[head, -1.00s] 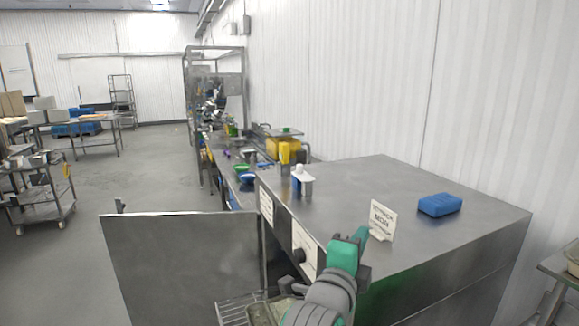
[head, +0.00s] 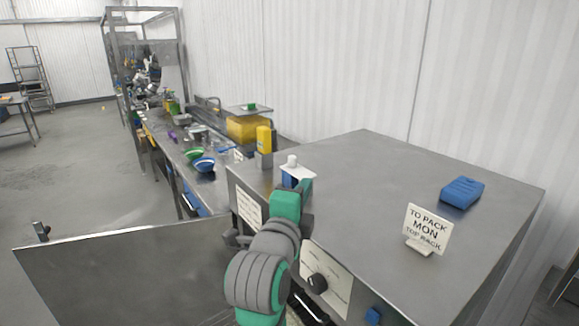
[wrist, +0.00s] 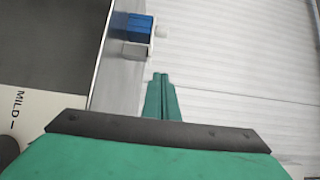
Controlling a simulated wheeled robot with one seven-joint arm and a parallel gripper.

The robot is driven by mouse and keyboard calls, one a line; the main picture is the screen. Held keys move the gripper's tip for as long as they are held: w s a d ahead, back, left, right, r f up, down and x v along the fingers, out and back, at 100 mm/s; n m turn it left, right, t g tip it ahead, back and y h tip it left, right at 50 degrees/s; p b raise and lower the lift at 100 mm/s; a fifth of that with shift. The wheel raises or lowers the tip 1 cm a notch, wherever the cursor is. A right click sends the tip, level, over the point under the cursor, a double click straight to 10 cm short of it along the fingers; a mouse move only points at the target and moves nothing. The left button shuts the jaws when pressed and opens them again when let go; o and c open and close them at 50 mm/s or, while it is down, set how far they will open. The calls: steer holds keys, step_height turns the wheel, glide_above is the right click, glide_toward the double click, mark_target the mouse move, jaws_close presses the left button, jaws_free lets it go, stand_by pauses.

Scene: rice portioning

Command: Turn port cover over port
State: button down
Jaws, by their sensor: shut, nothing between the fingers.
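A small fitting with a white plate and round white knob (head: 292,161) and a blue part below stands at the far left edge of the steel cabinet top (head: 390,175). I take it for the port cover, but cannot tell the port apart from it. In the wrist view its blue part (wrist: 138,28) and white edging show ahead of the fingers. My gripper (head: 306,185) reaches up in front of it in the head view. In the wrist view the green fingers (wrist: 161,78) are together and empty, apparently just short of the fitting.
A white sign (head: 428,229) and a blue block (head: 462,192) stand on the cabinet top. A dark knob (head: 317,283) is on the cabinet front. An open steel door (head: 120,275) extends left. A counter with bowls (head: 203,164) lies beyond. The middle of the top is clear.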

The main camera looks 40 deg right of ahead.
mark_target(298, 173)
steer(key=x, duration=0.9)
steer(key=shift+w+d, duration=0.25)
steer(key=shift+w, duration=0.05)
steer(key=shift+w+a, duration=0.15)
steer(key=shift+w, duration=0.4)
steer(key=shift+w+a, duration=0.15)
steer(key=shift+w, duration=1.05)
steer(key=shift+w+a, duration=0.15)
steer(key=shift+a, duration=0.05)
